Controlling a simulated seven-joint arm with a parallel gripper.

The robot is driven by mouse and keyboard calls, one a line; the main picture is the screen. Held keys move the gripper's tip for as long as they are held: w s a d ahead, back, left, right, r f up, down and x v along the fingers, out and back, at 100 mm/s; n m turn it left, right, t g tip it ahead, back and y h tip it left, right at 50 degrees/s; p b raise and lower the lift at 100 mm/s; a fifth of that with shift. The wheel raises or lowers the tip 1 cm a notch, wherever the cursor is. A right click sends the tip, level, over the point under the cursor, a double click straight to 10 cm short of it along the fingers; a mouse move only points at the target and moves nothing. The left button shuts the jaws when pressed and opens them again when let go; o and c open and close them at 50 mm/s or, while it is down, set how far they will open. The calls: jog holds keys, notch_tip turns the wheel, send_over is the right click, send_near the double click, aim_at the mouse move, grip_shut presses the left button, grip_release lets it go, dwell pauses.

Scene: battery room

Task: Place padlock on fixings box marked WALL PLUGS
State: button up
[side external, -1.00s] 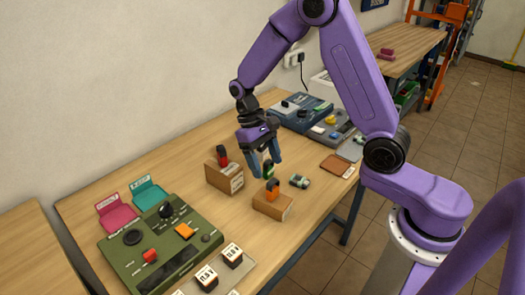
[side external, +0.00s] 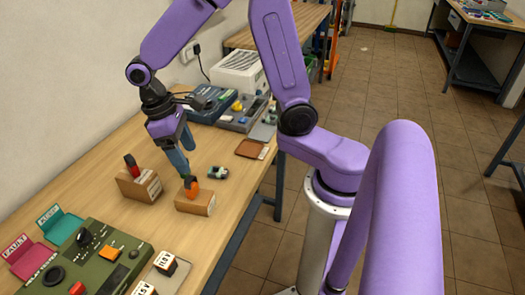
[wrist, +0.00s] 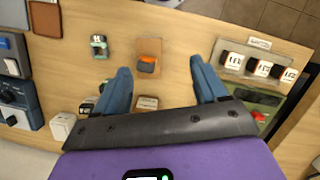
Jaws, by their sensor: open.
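Two small cardboard boxes stand on the bench. One (side external: 150,189) carries a red item (side external: 133,170); the other (side external: 201,207) carries an orange item (side external: 191,188), also seen from above in the wrist view (wrist: 147,66). A green, dark and white item (side external: 217,172) lies on the bench beside the orange item's box; it also shows in the wrist view (wrist: 99,45). I cannot tell which item is the padlock, and the box labels are too small to read. My gripper (side external: 187,163) is open and empty, pointing down above the bench near both boxes. Its fingers (wrist: 163,82) straddle the boxes' area in the wrist view.
A green control panel (side external: 95,262) and pink and teal card holders (side external: 58,222) stand in front left. Numbered blocks (side external: 167,264) sit on a plate. Blue-grey devices (side external: 212,104) are at the back, with a brown pad (side external: 250,148) near the bench edge.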

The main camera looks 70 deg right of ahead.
jog(key=s+d+r+n+t, duration=0.1)
jog(key=s+n, duration=0.3)
jog(key=s, duration=0.5)
jog(key=s+d+r+n+t+y, duration=0.1)
jog(key=s+n, duration=0.3)
jog(key=s, duration=0.5)
jog(key=shift+s+d+r+t, duration=0.15)
jog(key=shift+d+r+t, duration=0.2)
jog(key=shift+r, duration=0.2)
